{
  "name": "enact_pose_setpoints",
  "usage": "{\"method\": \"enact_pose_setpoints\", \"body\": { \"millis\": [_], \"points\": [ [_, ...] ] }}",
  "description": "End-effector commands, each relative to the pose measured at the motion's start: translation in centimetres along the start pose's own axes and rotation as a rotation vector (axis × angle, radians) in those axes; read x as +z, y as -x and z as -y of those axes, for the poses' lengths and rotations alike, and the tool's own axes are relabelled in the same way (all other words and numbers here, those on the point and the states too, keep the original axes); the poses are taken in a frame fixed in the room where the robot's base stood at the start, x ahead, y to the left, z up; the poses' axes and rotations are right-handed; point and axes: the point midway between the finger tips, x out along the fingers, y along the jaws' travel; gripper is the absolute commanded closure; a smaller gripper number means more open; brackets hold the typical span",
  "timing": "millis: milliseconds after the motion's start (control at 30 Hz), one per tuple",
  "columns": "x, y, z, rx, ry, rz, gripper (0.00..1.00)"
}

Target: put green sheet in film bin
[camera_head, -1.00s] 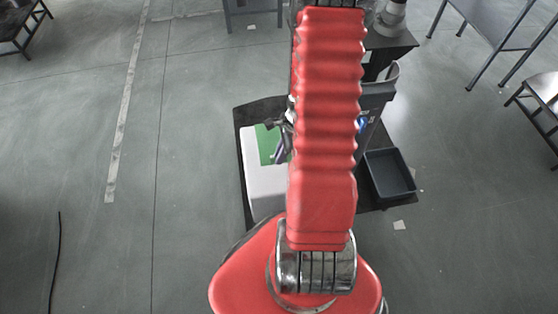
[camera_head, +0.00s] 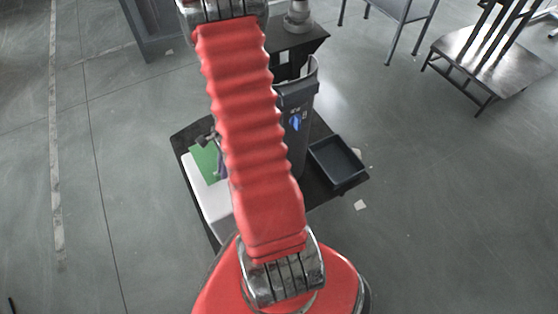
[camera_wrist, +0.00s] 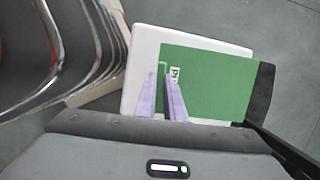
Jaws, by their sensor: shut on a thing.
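The green sheet (camera_wrist: 215,85) is a flat green rectangle with a small white label near my fingertips. It appears over a white block or box (camera_wrist: 142,55) in the wrist view; I cannot tell whether it touches it. In the head view the green sheet (camera_head: 206,163) shows left of my red arm, above the white box (camera_head: 217,207). My gripper (camera_wrist: 162,80) is shut on the sheet near its left edge. A tall dark bin (camera_head: 297,125) with a blue mark stands right of my arm; its label is too small to read.
A dark shallow tray (camera_head: 338,163) sits right of the bin on a dark base (camera_head: 320,200). A dark table (camera_head: 298,38) stands behind the bin. A chair-like table (camera_head: 490,65) is at the far right. Open floor lies left and right.

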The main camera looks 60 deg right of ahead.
Motion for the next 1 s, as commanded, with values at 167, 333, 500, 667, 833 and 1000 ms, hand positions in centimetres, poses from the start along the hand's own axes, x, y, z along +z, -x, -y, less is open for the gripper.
{"method": "enact_pose_setpoints", "body": {
  "millis": [167, 333, 500, 667, 833, 1000],
  "points": [
    [3.1, 0.3, 2.1, 0.049, 0.185, -0.001, 1.0],
    [7.5, 0.9, 4.3, 0.123, 0.452, -0.001, 1.0],
    [12.4, 1.8, 6.0, 0.202, 0.739, -0.001, 1.0],
    [17.2, 2.9, 7.1, 0.28, 1.02, -0.002, 1.0],
    [22.6, 4.4, 7.6, 0.366, 1.326, -0.002, 1.0],
    [28.1, 6.3, 7.7, 0.451, 1.636, -0.002, 1.0]
  ]
}}
